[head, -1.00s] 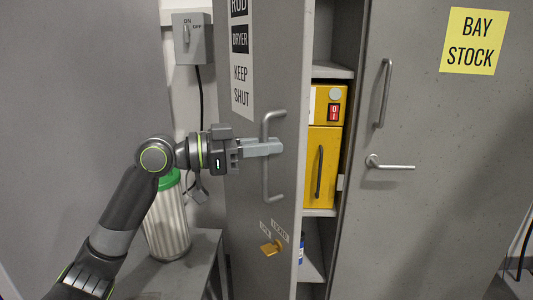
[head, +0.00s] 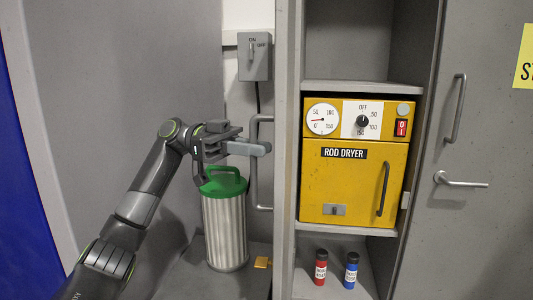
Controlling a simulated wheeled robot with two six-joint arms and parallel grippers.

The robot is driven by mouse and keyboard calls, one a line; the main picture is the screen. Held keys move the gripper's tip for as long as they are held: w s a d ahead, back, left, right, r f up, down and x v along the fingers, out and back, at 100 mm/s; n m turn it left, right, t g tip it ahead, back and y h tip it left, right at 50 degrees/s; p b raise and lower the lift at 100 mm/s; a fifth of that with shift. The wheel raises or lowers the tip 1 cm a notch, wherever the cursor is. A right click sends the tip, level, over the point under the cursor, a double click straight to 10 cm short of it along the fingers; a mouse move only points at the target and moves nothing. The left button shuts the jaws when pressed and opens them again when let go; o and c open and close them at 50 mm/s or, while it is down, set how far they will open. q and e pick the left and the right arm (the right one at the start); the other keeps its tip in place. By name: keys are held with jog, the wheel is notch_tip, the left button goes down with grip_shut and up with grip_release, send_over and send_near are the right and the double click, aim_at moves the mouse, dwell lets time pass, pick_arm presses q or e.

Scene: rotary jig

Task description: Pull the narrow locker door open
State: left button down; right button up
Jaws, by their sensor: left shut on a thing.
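The narrow locker door (head: 286,170) stands wide open and shows almost edge-on at the left side of the locker opening. Its grey bar handle (head: 254,190) sticks out to the left of the door. My left gripper (head: 260,149) is shut on the upper part of this handle. The yellow key or latch (head: 262,262) shows low on the door's left side. The door's front face with its labels is hidden at this angle. My right gripper is not in view.
Inside the locker, a yellow rod dryer (head: 350,185) sits on a shelf above a red bottle (head: 320,268) and a blue bottle (head: 351,270). A green-lidded canister (head: 225,230) stands below my left gripper. A switch box (head: 254,57) is on the wall behind. A wider closed door (head: 480,240) is at right.

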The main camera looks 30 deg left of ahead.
pick_arm(q)
jog(key=shift+s+a+f+g, duration=0.1)
jog(key=shift+a+g, duration=0.2)
jog(key=shift+a, duration=0.1)
jog(key=c, duration=1.6)
grip_release()
jog(key=shift+o, duration=0.3)
notch_tip(320, 180, up, 10)
jog(key=shift+b, duration=0.35)
jog(key=shift+f, duration=0.1)
